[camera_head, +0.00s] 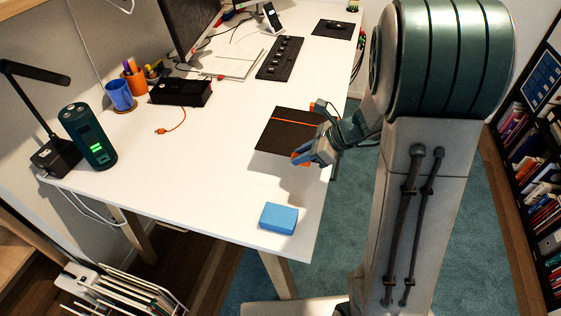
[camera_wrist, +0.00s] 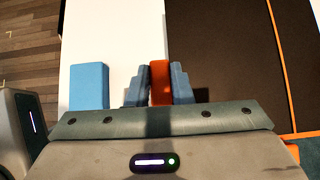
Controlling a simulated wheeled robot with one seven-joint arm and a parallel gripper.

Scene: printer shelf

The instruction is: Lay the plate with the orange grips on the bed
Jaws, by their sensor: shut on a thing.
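The plate (camera_head: 282,133) is a dark square sheet with a thin orange line across it and orange grips at its edge. My gripper (camera_head: 303,157) is at its near right side, shut on one orange grip. In the wrist view the orange grip (camera_wrist: 160,80) sits between the two blue-grey fingers, and the dark plate (camera_wrist: 225,55) spreads to the right. A shadow lies on the white desk on the near side of the plate. The plate looks roughly level; its height above the desk is hard to tell. I cannot make out a bed in either view.
The white desk (camera_head: 215,165) has a blue block (camera_head: 279,218) near its front edge. A black box (camera_head: 181,92) with an orange cable, a green speaker-like cylinder (camera_head: 88,136), a lamp, cups and a keyboard (camera_head: 280,58) stand farther left and back. Bookshelves are at right.

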